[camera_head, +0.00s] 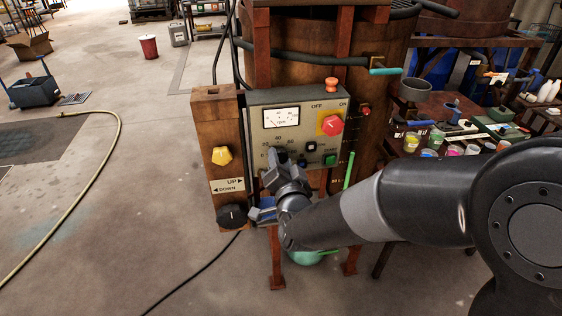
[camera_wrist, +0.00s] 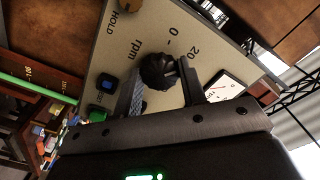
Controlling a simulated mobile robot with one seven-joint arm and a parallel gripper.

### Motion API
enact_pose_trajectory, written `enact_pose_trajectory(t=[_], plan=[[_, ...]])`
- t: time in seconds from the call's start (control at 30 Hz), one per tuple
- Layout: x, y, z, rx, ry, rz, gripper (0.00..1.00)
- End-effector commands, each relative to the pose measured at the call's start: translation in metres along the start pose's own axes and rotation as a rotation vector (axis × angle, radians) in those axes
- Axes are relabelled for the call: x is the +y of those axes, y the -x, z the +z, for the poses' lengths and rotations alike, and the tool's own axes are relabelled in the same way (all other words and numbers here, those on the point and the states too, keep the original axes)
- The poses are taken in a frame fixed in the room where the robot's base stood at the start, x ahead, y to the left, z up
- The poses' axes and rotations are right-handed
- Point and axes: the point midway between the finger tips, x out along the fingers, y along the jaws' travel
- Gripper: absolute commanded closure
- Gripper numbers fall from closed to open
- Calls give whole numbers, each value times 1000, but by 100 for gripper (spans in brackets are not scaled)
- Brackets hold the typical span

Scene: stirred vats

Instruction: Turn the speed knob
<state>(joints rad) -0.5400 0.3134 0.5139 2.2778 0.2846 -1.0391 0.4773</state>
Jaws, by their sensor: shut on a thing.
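The speed knob (camera_wrist: 158,70) is black and round, on the beige control panel (camera_wrist: 122,48) beside the printed "rpm", "0" and "20" in the wrist view. My gripper (camera_wrist: 161,80) is shut on the knob, with one finger on each side of it. In the head view my gripper (camera_head: 273,163) is at the lower left of the control panel (camera_head: 257,123) and covers most of the knob. The knob's exact pointer setting cannot be read.
A gauge (camera_head: 281,118), a red ON/OFF switch (camera_head: 330,124) and a green button (camera_head: 330,160) are on the panel. An orange mushroom button (camera_head: 331,85) stands on top. A yellow knob (camera_head: 222,155) is on the post to the left. Open floor lies further left.

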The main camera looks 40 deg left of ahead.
Motion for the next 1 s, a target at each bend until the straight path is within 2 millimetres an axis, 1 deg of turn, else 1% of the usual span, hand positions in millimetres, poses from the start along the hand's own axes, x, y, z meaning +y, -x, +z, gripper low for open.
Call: enact_pose_trajectory(t=[0.3, 0.7, 0.73, 0.97, 1.0], plan=[[1, 0, 0, -1, -71, 2, 85], [1, 0, 0, -2, -75, 2, 85], [1, 0, 0, -2, -75, 2, 60], [0, 0, 0, -1, -74, 1, 41], [0, 0, 0, -1, -74, 1, 41]])
